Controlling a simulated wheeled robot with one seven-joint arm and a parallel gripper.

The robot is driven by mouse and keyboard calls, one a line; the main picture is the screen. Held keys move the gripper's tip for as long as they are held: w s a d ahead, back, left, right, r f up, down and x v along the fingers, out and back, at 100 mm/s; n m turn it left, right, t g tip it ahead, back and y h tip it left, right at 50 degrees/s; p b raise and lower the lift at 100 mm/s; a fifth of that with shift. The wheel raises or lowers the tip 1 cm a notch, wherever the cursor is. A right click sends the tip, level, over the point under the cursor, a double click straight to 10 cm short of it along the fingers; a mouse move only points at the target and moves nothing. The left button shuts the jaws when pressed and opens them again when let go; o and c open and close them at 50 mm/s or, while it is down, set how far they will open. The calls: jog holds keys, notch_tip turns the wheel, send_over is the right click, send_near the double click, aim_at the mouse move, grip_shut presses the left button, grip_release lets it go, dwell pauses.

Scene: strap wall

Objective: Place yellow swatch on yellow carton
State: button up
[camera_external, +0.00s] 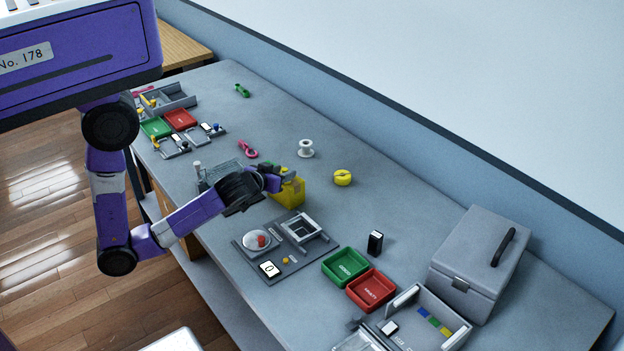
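The yellow carton (289,193) stands on the grey bench near the middle of the view. My gripper (283,174) is at the carton's upper part and hides some of it. I cannot tell whether it touches the carton, whether its fingers are open or shut, or whether a thin piece is between them. A small yellow piece, which looks like a yellow swatch (445,332), lies in the grey open tray (462,336) at the lower right, beside a green and a blue one.
A dark board (259,270) with a dish and a square frame lies in front of the carton. Green (345,265) and red (371,290) bins and a grey toolbox (474,265) stand to the right. A yellow roll (342,178) and white spool (306,148) lie behind. The far-right bench is clear.

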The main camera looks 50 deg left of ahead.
jog(key=v, duration=1.2)
jog(key=s+f+m+h, duration=0.1)
jog(key=s+f, duration=0.1)
jog(key=s+d+f+m+h, duration=0.1)
jog(key=s+f+m+h, duration=0.1)
jog(key=s, duration=0.1)
jog(key=s+d+f+m+h, duration=0.1)
jog(key=s+f+h, duration=0.1)
jog(key=s, duration=0.1)
jog(key=shift+f+m, duration=0.2)
jog(key=shift+m, duration=0.2)
jog(key=s+a+r+t, duration=0.2)
jog(key=s+a+r, duration=0.2)
jog(key=s, duration=0.5)
jog(key=shift+s+r, duration=0.25)
jog(key=shift+r, duration=0.15)
